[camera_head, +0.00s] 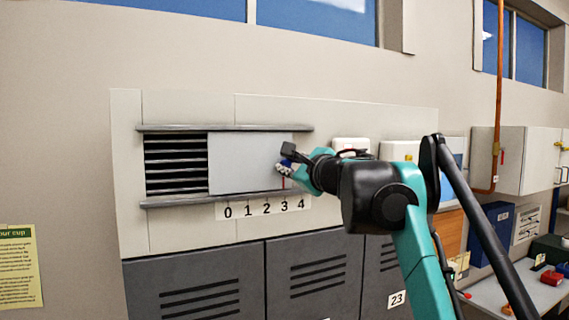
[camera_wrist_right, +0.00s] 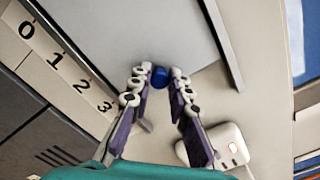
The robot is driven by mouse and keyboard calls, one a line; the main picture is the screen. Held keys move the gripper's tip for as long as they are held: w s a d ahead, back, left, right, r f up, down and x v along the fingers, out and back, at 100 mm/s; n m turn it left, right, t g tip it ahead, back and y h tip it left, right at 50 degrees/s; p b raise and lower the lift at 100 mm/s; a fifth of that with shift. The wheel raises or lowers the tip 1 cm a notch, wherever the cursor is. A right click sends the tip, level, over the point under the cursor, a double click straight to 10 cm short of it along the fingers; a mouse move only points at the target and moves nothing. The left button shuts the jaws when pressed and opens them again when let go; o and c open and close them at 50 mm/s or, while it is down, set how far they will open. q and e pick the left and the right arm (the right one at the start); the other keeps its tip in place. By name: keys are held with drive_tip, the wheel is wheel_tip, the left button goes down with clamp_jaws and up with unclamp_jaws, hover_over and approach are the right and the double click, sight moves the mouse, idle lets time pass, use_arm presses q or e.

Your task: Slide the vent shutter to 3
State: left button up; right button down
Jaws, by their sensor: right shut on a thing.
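The vent shutter (camera_head: 243,162) is a flat light-grey panel between two horizontal rails. It covers the middle and right of the opening, and the dark slats (camera_head: 176,163) show at its left. A number strip (camera_head: 257,208) reading 0 to 4 lies below. A thin red mark (camera_head: 284,183) near the shutter's lower right stands about above the 3. My right gripper (camera_head: 287,165) is shut on the shutter's blue knob (camera_wrist_right: 160,76). In the right wrist view the fingers sit on both sides of the knob, with the shutter (camera_wrist_right: 135,30) beyond. My left gripper is not in view.
Grey lockers (camera_head: 200,285) with louvres stand below the vent. A white wall box (camera_head: 350,146) is just right of the vent, close to my right arm; it also shows in the right wrist view (camera_wrist_right: 222,146). A white cabinet (camera_head: 520,160) and copper pipe (camera_head: 496,90) are farther right.

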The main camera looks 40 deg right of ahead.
drive_tip(key=shift+d, duration=0.2)
drive_tip(key=c, duration=1.4)
unclamp_jaws()
drive_tip(key=shift+s+d, duration=0.1)
drive_tip(key=shift+d, duration=0.35)
drive_tip(key=shift+a, duration=0.4)
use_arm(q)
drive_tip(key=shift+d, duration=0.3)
use_arm(e)
drive_tip(key=v, duration=0.7)
drive_tip(key=shift+s, duration=0.1)
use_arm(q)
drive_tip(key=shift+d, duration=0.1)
use_arm(e)
drive_tip(key=shift+d, duration=0.15)
